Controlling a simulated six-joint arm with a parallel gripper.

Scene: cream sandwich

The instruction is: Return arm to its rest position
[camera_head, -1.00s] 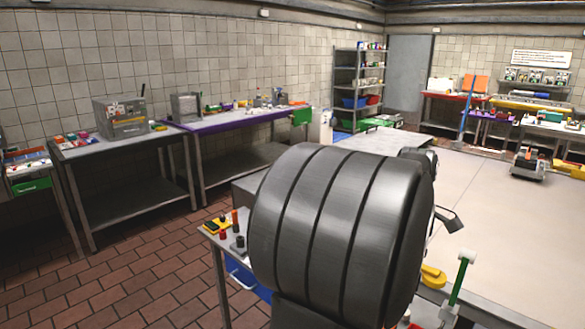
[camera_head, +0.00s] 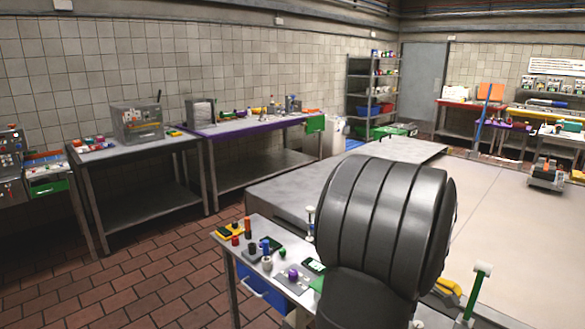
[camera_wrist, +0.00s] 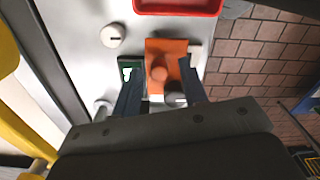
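My gripper (camera_wrist: 160,72) shows in the wrist view with its two dark fingers spread apart over a grey worktop. An orange block with a round knob (camera_wrist: 158,72) shows between and beyond the fingers; I see no clear grip on it. In the head view, a large dark ribbed part of my arm (camera_head: 385,225) stands at the right of centre. My gripper is hidden there.
A small worktop (camera_head: 262,228) with several coloured knobs and pieces stands beside my arm. A red tray (camera_wrist: 180,6) is at the top of the wrist view. A large pale table (camera_head: 500,215) lies to the right. Brick floor (camera_head: 150,260) is open at the lower left.

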